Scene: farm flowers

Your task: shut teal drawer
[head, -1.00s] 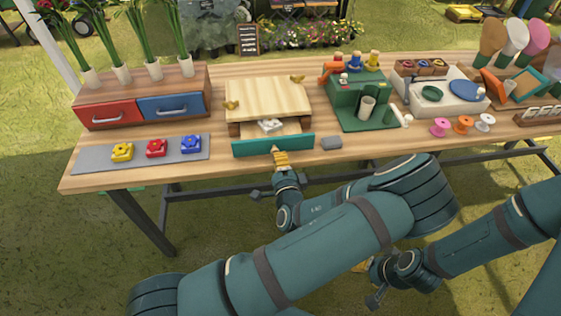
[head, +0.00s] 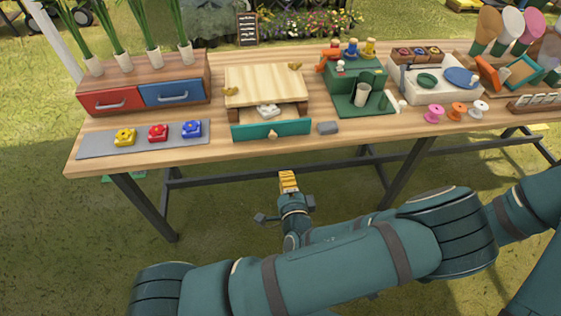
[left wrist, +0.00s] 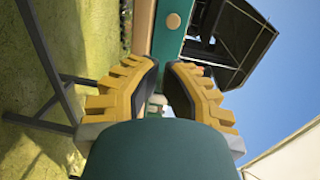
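The teal drawer (head: 271,131) stands pulled out at the front of a small wooden cabinet (head: 268,86). A white flower-shaped piece (head: 267,111) lies inside it. My left gripper (head: 288,176) is in front of the table edge, apart from the drawer front. In the left wrist view its yellow fingers (left wrist: 163,75) stand slightly apart with a narrow empty gap. Beyond them, the teal drawer front (left wrist: 171,40) shows with a round pale knob (left wrist: 173,20).
A grey mat (head: 94,145) with colored flower pieces and a red-and-blue drawer unit (head: 146,72) stand left. A green stand (head: 352,104) and spools are right.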

